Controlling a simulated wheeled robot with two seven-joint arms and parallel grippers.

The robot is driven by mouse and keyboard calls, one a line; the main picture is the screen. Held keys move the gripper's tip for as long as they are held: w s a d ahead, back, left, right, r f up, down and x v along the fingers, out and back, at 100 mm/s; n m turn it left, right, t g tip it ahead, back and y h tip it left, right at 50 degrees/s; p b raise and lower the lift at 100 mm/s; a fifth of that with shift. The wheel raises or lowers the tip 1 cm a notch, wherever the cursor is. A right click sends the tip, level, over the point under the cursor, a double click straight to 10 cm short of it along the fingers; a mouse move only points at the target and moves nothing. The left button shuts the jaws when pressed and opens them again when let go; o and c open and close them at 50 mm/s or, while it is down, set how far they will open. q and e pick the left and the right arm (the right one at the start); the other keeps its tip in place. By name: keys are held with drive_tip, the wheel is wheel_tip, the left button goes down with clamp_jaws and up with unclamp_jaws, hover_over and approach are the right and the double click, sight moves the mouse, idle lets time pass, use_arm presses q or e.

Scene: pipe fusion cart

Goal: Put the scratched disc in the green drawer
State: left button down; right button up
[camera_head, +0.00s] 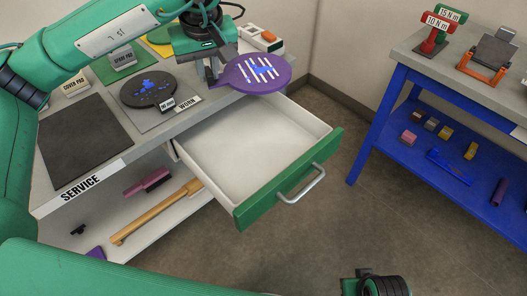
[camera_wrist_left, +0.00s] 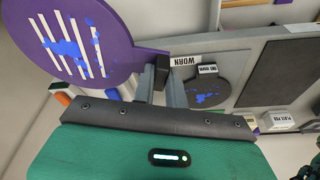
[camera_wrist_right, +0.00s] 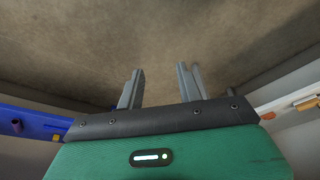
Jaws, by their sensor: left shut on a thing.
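A purple disc with white stripes and blue marks (camera_head: 258,73), the scratched disc, is held by its short handle in my left gripper (camera_head: 215,80). It hangs above the back edge of the green drawer (camera_head: 290,182), partly over the bench top. In the left wrist view the disc (camera_wrist_left: 70,42) extends left from my shut fingers (camera_wrist_left: 163,75). The drawer is pulled open and its white inside is empty. My right gripper (camera_wrist_right: 160,85) is open and empty, facing bare floor.
A dark disc with blue marks (camera_head: 148,89) lies on the grey bench near the WORN label (camera_head: 188,103). A black mat (camera_head: 82,140) lies front left. A lower shelf holds a yellow tool (camera_head: 155,212). A blue table (camera_head: 400,95) stands right, across open floor.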

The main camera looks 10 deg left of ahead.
use_arm(q)
drive_tip(key=shift+w+d+f, duration=0.1)
drive_tip(key=shift+f, duration=0.1)
wheel_tip(320, 180, down, 15)
drive_tip(key=shift+f, duration=0.15)
wheel_tip(320, 180, down, 4)
drive_tip(key=shift+r+b, duration=0.15)
drive_tip(key=shift+b, duration=0.15)
drive_tip(key=shift+f, duration=0.35)
use_arm(e)
drive_tip(key=shift+v, duration=1.1)
use_arm(q)
drive_tip(key=shift+f, duration=0.1)
use_arm(e)
drive_tip(key=shift+d, duration=0.15)
use_arm(q)
drive_tip(key=c, duration=1.9)
unclamp_jaws()
drive_tip(key=o, duration=0.5)
drive_tip(key=shift+c, duration=0.2)
use_arm(e)
drive_tip(key=shift+r, duration=0.2)
